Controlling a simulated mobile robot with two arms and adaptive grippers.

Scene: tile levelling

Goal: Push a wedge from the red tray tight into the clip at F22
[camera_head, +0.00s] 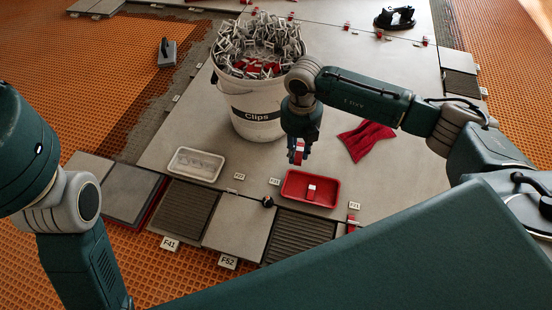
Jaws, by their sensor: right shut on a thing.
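My right gripper (298,157) points down just above the far edge of the red tray (288,196). It is shut on a small red piece, apparently a wedge (299,147), partly hidden by the fingers. The red tray lies on the grey tiles, with a small white-and-red piece (312,190) inside it. A small label (239,177), which seems to read F22, stands left of the red tray; any clip beside it is too small to make out. My left arm shows at the left, but its gripper is out of view.
A white bucket marked Clips (250,106), full of clips, stands behind the red tray. A white tray (173,165) lies left of it. A red cloth (365,140) lies to the right. A small black object (267,201) sits near the tile seam.

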